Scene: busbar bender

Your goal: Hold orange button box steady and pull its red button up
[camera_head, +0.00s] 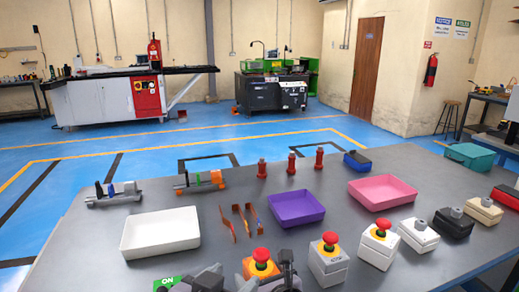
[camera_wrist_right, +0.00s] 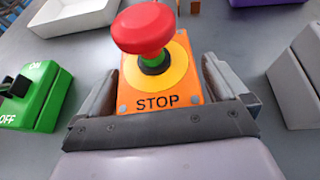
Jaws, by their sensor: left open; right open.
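The orange button box (camera_head: 259,269) is at the front edge of the head view, partly hidden by my grippers. Its red mushroom button (camera_head: 261,254) sits on top, above a yellow disc. In the right wrist view, the box (camera_wrist_right: 188,85) shows a STOP label, with the red button (camera_wrist_right: 144,27) above a short green stem. My right gripper (camera_wrist_right: 160,88) is open, with one finger on each side of the box; contact is not clear. My left gripper (camera_head: 208,277) is open and empty, left of the box, close to the table top.
A green ON/OFF switch box (camera_wrist_right: 40,97) is left of the orange box. A grey box with a red button (camera_head: 328,266) stands to its right, with more button boxes beyond. A white tray (camera_head: 160,233), copper strips (camera_head: 240,220) and a purple tray (camera_head: 296,207) lie behind.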

